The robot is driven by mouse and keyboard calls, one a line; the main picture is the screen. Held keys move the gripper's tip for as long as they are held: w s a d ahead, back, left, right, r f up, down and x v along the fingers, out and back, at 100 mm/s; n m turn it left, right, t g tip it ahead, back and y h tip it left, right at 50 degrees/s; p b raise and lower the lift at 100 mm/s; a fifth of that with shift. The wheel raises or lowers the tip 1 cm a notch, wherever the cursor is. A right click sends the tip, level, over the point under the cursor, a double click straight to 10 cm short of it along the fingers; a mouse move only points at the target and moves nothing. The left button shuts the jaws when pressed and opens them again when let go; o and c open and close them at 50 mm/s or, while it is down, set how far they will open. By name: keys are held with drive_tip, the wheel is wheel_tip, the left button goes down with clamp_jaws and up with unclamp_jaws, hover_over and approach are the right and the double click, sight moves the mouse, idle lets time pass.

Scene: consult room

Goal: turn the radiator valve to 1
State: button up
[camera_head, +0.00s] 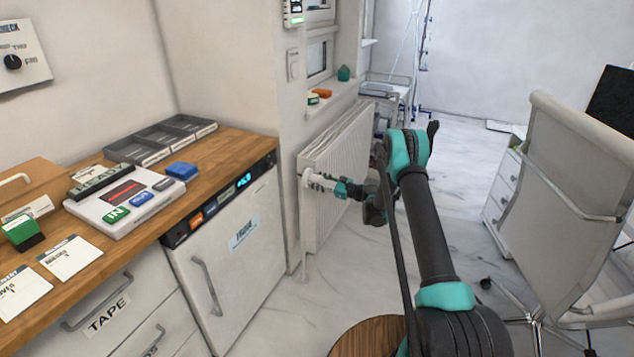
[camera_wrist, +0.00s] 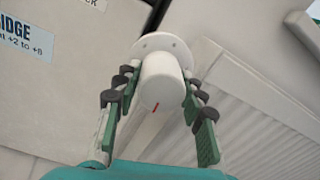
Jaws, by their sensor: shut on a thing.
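The radiator valve is a white round knob (camera_wrist: 161,82) with a short red mark on its end face, in the middle of the wrist view. A pale round collar with dots (camera_wrist: 160,44) sits behind it. My gripper (camera_wrist: 160,98) has a finger on each side of the knob and is shut on it. In the head view my gripper (camera_head: 318,182) reaches the left end of the white radiator (camera_head: 338,150), where the knob is mostly hidden by the fingers. I cannot read any numbers on the valve.
A fridge (camera_head: 230,250) and a wooden counter (camera_head: 150,215) with trays and cards stand to the left. A wooden round top (camera_head: 368,338) is at the bottom. A white chair (camera_head: 580,190) stands right.

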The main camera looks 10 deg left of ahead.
drive_tip(key=n, duration=1.1)
drive_tip(key=shift+d+n, duration=0.1)
drive_tip(key=shift+n, duration=0.2)
drive_tip(key=n, duration=0.5)
drive_tip(key=shift+n+g+y, duration=0.3)
drive_tip(key=n, duration=0.6)
drive_tip(key=o, duration=1.2)
drive_tip(key=shift+w+r, duration=0.1)
drive_tip(key=shift+c, duration=0.2)
